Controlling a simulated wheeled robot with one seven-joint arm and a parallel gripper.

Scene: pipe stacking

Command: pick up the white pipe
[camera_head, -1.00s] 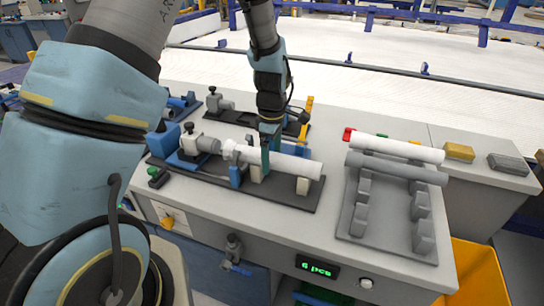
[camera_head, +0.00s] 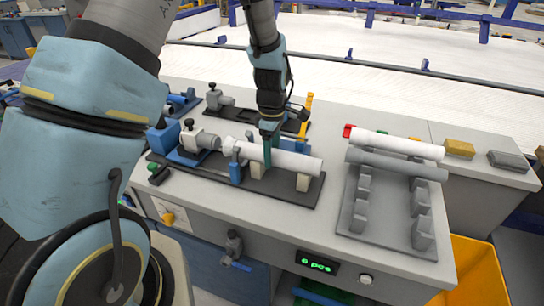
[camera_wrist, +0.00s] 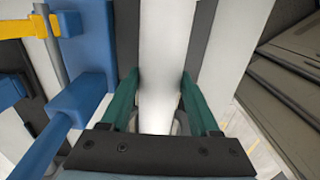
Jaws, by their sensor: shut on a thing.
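Part of the pipe is hidden behind the fingers.
At the right a grey rack (camera_head: 390,240) holds another white pipe (camera_head: 398,145) and a grey pipe (camera_head: 400,164) side by side. A second fixture (camera_head: 228,115) stands behind. A yellow block (camera_head: 459,149) and a grey block (camera_head: 507,161) lie at far right.

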